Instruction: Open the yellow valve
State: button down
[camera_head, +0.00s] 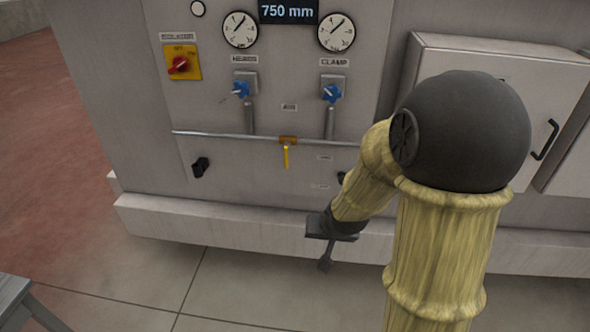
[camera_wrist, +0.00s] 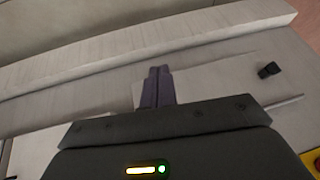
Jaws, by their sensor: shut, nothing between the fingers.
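The yellow valve (camera_head: 286,152) sits on a thin horizontal pipe on the front of the grey machine in the head view. Its yellow lever hangs straight down, across the pipe. My gripper (camera_head: 325,266) is below and to the right of the valve, near the machine's base ledge, apart from the lever. Its fingers are shut and empty; they also show together in the wrist view (camera_wrist: 158,75). The valve is not visible in the wrist view.
The pipe (camera_head: 215,134) runs across the panel. Two blue knobs (camera_head: 241,90) (camera_head: 332,92) and a red isolator switch (camera_head: 178,65) are above. A black knob (camera_head: 200,167) is left of the lever. The base ledge (camera_head: 200,221) juts out below. A cabinet (camera_head: 480,60) stands right.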

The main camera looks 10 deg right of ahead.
jog(key=w+d+f+m+t+y+b, duration=0.1)
jog(key=w+f+m+t+y, duration=0.15)
jog(key=w, duration=0.35)
jog(key=w+f+m+t+y+b, duration=0.1)
jog(key=w+f+m+t, duration=0.15)
jog(key=w, duration=0.45)
jog(key=w+d+r+m+t+y+b, duration=0.1)
jog(key=w+d+r+m+t, duration=0.2)
jog(key=m+t, duration=0.3)
jog(key=shift+w+d+r+m+t, duration=0.25)
jog(key=shift+w+r+m+t, duration=0.05)
jog(key=shift+w+r+m, duration=0.3)
jog(key=shift+w, duration=0.1)
jog(key=p, duration=0.2)
send_near(287, 156)
jog(key=w+d+f, duration=0.2)
jog(key=w+d, duration=0.1)
jog(key=w, duration=0.1)
jog(key=w+a+p, duration=0.1)
jog(key=w+a, duration=0.2)
jog(key=shift+a+f, duration=0.15)
jog(key=shift+a, duration=0.05)
jog(key=shift+f, duration=0.1)
